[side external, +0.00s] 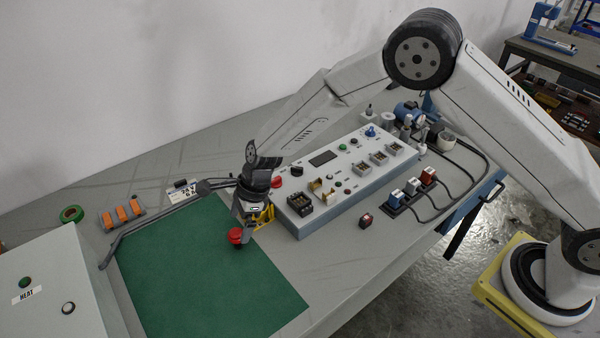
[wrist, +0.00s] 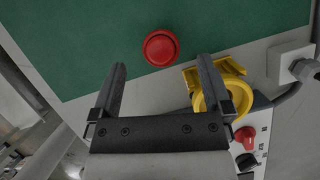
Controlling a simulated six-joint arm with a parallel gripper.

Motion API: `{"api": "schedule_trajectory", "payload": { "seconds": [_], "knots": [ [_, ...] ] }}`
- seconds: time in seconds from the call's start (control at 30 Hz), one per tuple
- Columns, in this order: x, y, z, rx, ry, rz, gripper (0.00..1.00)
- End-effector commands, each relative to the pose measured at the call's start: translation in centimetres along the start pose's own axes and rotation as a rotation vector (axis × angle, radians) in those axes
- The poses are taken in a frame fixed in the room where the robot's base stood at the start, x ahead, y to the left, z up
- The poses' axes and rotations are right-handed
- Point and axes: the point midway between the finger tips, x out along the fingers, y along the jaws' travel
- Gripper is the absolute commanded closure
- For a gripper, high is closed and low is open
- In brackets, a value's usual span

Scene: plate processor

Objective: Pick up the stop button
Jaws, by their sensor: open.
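The stop button is a round red mushroom cap (wrist: 161,47). In the wrist view it lies on the green mat (wrist: 60,45), near the mat's edge and just beyond my open fingers. In the side external view the red button (side external: 236,236) shows at the mat's right part, directly below my gripper (side external: 242,222). The fingers of my gripper (wrist: 161,82) are spread wide with nothing between them. The button's lower part is mostly hidden under its cap.
A yellow part (wrist: 222,92) stands close beside my right finger in the wrist view. The control panel (side external: 345,165) with knobs and sockets is right of the mat. A grey box (side external: 50,285) stands at the left front. The mat's middle (side external: 190,270) is clear.

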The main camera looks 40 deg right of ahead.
Motion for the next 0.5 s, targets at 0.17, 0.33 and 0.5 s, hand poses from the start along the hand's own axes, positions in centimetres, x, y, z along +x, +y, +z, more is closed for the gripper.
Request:
{"api": "schedule_trajectory", "payload": {
  "seconds": [0.17,0.33,0.5],
  "knots": [
    [0.2,0.0,0.1,-0.001,-0.001,-0.001,0.00],
    [0.6,0.0,0.1,-0.001,0.000,0.000,0.00],
    [1.9,0.0,0.1,-0.001,0.000,0.001,0.00]
  ]
}}
